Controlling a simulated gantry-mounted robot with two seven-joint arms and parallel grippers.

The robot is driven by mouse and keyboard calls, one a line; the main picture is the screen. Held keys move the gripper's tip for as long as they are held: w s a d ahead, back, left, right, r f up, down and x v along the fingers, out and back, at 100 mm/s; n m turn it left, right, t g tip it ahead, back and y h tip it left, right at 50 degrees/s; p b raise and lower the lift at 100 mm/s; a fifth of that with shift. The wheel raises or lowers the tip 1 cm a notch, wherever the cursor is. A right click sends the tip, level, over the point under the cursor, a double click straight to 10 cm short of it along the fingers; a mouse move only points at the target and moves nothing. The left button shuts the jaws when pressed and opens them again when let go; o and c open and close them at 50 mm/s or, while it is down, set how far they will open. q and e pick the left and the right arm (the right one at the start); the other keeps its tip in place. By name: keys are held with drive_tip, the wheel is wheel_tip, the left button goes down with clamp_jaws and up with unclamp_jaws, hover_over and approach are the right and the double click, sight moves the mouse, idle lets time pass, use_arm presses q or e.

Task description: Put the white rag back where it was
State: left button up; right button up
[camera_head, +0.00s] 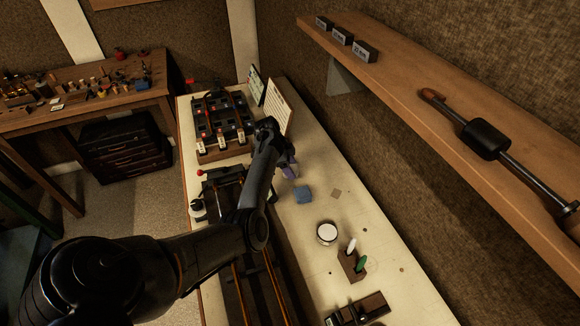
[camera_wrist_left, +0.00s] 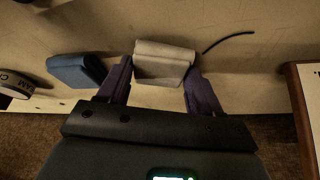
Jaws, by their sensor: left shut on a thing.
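The white rag (camera_wrist_left: 164,63) is a folded pale grey-white cloth in the left wrist view. It sits between the two purple fingers of my left gripper (camera_wrist_left: 160,82), which is shut on it. In the head view my left gripper (camera_head: 287,168) is over the pale bench, beyond a folded blue cloth (camera_head: 303,195); the arm and fingers hide most or all of the rag there. I cannot tell whether the rag touches the bench. The blue cloth also shows left of the fingers in the left wrist view (camera_wrist_left: 77,71). My right gripper is not in view.
A wooden parts rack (camera_head: 222,150) and upright cards (camera_head: 279,107) stand at the bench's far end. A round tin (camera_head: 327,233) and a small tool block (camera_head: 353,267) stand nearer. A dark curved strip (camera_wrist_left: 228,40) lies near the rag. A wall shelf (camera_head: 410,85) overhangs the right side.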

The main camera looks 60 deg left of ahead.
use_arm(q)
drive_tip(key=shift+f, duration=0.1)
drive_tip(key=o, duration=1.1)
drive_tip(key=v, duration=1.2)
drive_tip(key=shift+p, duration=0.4)
drive_tip(key=shift+r, duration=0.25)
